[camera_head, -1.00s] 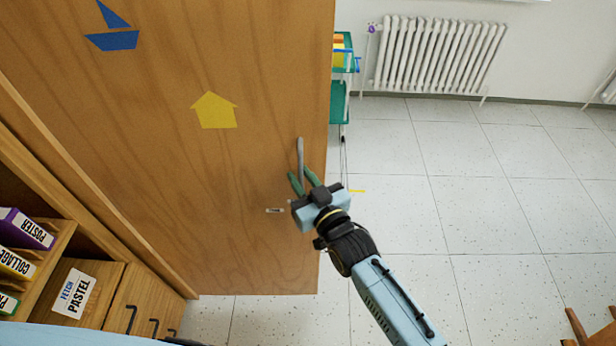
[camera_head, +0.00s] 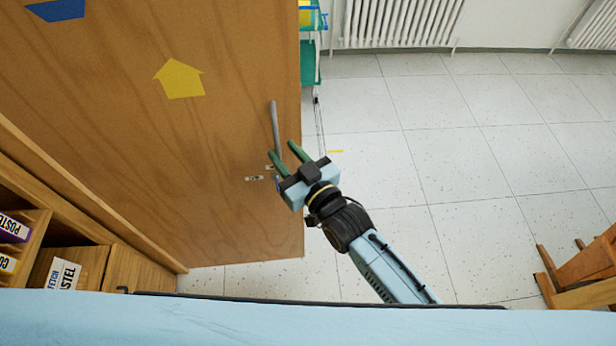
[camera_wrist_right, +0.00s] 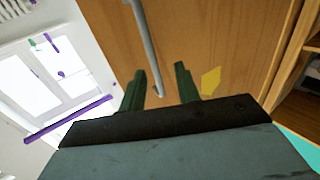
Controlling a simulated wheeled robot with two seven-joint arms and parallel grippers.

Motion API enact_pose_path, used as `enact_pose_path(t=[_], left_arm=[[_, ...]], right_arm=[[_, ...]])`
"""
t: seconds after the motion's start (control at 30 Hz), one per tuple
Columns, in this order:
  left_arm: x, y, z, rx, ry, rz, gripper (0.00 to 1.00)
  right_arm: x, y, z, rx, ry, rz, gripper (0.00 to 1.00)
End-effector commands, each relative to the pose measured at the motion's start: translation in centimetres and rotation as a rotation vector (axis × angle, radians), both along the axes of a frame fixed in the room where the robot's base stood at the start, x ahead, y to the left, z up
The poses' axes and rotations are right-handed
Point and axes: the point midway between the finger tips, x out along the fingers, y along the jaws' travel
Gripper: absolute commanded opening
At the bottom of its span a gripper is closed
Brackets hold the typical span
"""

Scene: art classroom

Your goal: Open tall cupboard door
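The tall cupboard door (camera_head: 140,150) is brown wood with blue and yellow paper shapes. It stands swung well open, with cupboard shelves showing at the left. Its grey bar handle (camera_head: 274,125) is near the free edge, and it also shows in the right wrist view (camera_wrist_right: 146,40). My right gripper (camera_head: 282,150) is at the handle's lower end with its two green fingers apart. In the right wrist view, the gripper (camera_wrist_right: 159,75) has the handle's end in line with the gap between the fingers, with space on both sides. My left gripper is not in view.
Labelled boxes (camera_head: 14,228) sit on the cupboard shelves at lower left. A green trolley (camera_head: 310,62) stands behind the door's free edge, and a white radiator (camera_head: 400,20) is at the wall. A wooden chair (camera_head: 585,270) is at right. The tiled floor between is clear.

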Motion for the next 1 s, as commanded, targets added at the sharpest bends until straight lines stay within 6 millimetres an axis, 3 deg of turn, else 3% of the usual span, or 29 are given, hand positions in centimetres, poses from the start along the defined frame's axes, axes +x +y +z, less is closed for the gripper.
enact_pose_path(t=[0.2,0.4,1.0], left_arm=[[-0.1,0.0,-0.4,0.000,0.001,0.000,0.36],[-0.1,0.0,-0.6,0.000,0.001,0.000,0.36],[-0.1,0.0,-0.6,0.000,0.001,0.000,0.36]], right_arm=[[-3.9,-3.0,-0.2,-0.001,0.002,0.000,0.32],[-6.1,-4.8,-0.1,0.000,0.001,0.001,0.32],[-6.8,-5.4,0.0,0.001,-0.001,0.000,0.32]])
